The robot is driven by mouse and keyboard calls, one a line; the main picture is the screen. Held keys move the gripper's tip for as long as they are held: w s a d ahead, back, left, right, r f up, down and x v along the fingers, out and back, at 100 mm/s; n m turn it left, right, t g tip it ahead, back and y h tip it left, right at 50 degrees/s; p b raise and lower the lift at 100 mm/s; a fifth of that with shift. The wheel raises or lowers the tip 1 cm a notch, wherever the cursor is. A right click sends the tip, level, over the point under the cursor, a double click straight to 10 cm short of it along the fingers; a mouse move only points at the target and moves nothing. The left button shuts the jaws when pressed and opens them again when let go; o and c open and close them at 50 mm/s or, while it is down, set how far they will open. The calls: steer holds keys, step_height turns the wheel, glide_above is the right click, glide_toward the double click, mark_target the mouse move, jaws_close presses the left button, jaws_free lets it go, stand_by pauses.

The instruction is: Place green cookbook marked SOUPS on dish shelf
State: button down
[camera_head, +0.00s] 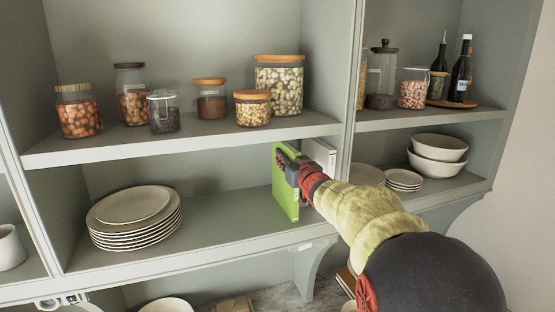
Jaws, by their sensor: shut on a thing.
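The green cookbook (284,190) stands upright on the right part of the dish shelf (235,220), in the middle compartment close to the divider. No title can be read on it from this view. My gripper (287,166) is shut on the book's upper right side. The gripper and wrist hide part of the book. The book's lower edge looks at or very near the shelf surface; I cannot tell whether it bears on it. A stack of plates (136,215) sits on the same shelf to the left, apart from the book.
A white book or panel (322,155) stands right behind my gripper, beside the vertical divider (352,100). Jars (278,85) fill the shelf above. Bowls (437,155) and small plates (403,179) occupy the right compartment. Free shelf lies between the plate stack and the green book.

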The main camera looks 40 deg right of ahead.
steer(key=shift+s+d+r, duration=0.2)
steer(key=shift+s+d, duration=0.25)
steer(key=shift+d, duration=0.05)
steer(key=shift+f, duration=0.1)
steer(key=c, duration=2)
jaws_free()
steer(key=shift+w+a+f, duration=0.15)
steer(key=shift+w+a, duration=0.1)
steer(key=shift+a, duration=0.2)
steer(key=shift+o, duration=1.3)
steer(key=shift+s+d, duration=0.15)
steer(key=shift+d, duration=0.1)
steer(key=shift+a, duration=0.1)
